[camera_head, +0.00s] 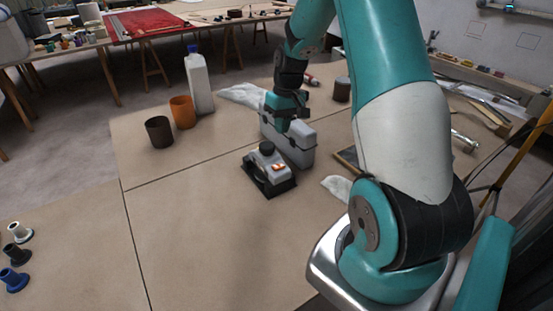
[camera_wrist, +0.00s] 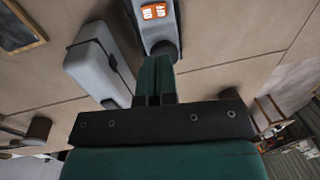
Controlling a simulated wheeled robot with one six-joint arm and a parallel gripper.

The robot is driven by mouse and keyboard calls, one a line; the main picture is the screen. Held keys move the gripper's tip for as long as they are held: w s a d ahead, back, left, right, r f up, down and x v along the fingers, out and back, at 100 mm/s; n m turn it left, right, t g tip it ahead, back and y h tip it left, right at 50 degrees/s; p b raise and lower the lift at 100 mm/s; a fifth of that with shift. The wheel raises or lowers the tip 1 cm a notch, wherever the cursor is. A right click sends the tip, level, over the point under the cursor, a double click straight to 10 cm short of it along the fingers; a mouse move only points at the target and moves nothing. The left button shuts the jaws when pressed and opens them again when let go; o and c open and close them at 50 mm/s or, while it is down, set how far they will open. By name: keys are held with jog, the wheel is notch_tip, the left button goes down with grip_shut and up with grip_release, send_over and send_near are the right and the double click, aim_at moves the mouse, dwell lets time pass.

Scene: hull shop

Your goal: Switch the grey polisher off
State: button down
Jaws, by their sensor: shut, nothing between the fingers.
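The grey polisher (camera_head: 270,178) sits on the brown board, with a dark round knob on top and a black base. An orange switch (camera_head: 279,168) shows on its near right side. In the wrist view the polisher (camera_wrist: 160,32) is at the top, cut off by the edge, with the orange two-part switch (camera_wrist: 154,12) facing the camera. My gripper (camera_head: 283,127) is above and just behind the polisher, pointing down. In the wrist view its fingers (camera_wrist: 156,70) are together and empty, overlapping the polisher's dark end. I cannot tell whether they touch it.
A grey case (camera_head: 300,143) stands close behind the polisher. An orange cup (camera_head: 182,112), a dark cup (camera_head: 160,132) and a white bottle (camera_head: 199,82) stand at the back left. White cloths (camera_head: 337,187) lie nearby.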

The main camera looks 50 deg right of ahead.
aim_at(276, 166)
jog(key=f, duration=0.4)
jog(key=a+f+p, duration=0.1)
jog(key=f, duration=0.2)
jog(key=f+p, duration=0.1)
jog(key=f, duration=0.3)
jog(key=shift+w+a+f, duration=0.2)
jog(key=shift+a+f, duration=0.1)
jog(key=shift+a, duration=0.05)
